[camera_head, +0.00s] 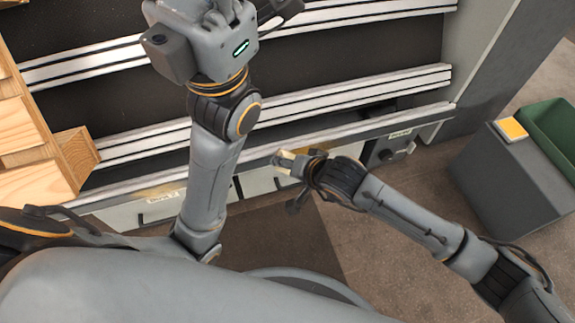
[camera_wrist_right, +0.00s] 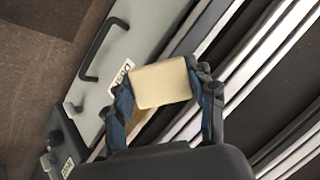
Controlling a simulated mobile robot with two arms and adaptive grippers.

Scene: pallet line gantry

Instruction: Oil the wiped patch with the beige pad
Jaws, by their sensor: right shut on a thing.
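My right gripper (camera_head: 290,165) is shut on the beige pad (camera_wrist_right: 160,84), held flat between its two fingertips in the wrist view. In the head view the pad (camera_head: 285,157) is at the front rail (camera_head: 255,152) of the line. A yellowish-brown patch (camera_wrist_right: 138,116) shows partly behind the pad in the wrist view; the pad hides the rest. I cannot tell whether the pad touches the rail. Another brownish smear (camera_head: 160,190) lies on the rail further left. My left gripper (camera_head: 245,8) is above the line at the top edge, its fingers partly cut off.
A wooden pallet stack (camera_head: 35,140) stands at the left. White drawers with dark handles (camera_head: 165,207) sit below the rail. A grey cabinet (camera_head: 510,185) with a yellow pad (camera_head: 512,129) on top and a green bin (camera_head: 555,130) stand at the right. The floor between is clear.

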